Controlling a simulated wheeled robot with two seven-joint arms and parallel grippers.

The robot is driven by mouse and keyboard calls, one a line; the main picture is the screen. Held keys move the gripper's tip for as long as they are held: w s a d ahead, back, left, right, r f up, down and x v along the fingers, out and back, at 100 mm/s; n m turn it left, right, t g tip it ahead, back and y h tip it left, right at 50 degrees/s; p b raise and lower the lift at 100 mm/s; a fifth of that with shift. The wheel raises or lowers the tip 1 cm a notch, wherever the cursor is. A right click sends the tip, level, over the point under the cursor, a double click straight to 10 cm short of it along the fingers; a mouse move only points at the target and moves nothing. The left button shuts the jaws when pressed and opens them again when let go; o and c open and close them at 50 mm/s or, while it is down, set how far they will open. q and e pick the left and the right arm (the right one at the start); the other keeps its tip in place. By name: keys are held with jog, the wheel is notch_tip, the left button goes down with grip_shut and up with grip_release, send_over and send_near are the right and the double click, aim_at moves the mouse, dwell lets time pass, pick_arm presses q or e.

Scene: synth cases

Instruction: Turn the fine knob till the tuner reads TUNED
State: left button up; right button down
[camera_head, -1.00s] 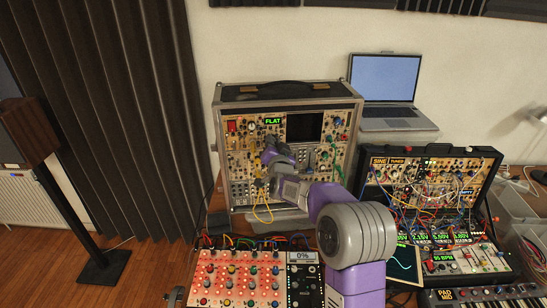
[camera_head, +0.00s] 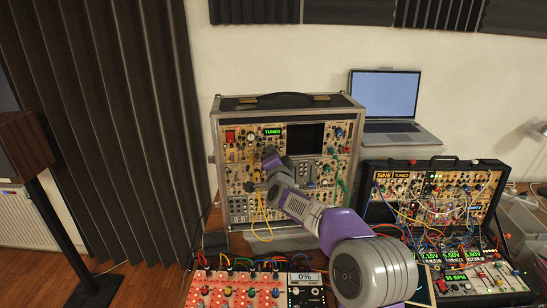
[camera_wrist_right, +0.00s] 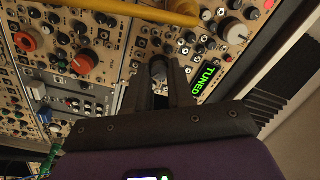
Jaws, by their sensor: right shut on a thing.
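The tuner display (camera_head: 272,132) on the tall modular case (camera_head: 232,216) reads TUNED in green. It also reads TUNED in the right wrist view (camera_wrist_right: 207,77). My right gripper (camera_head: 260,172) reaches in from the lower right to the panel below the tuner. My left gripper is not in view.
Yellow patch cables (camera_head: 262,222) hang from the panel left of my arm. A second open case (camera_head: 440,190) with many cables stands at the right. A laptop (camera_head: 386,95) sits behind. A red panel (camera_head: 240,290) with knobs lies in front.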

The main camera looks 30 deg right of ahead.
jog(key=c, duration=1)
grip_release()
jog(key=shift+w, duration=0.1)
jog(key=shift+v, duration=3.85)
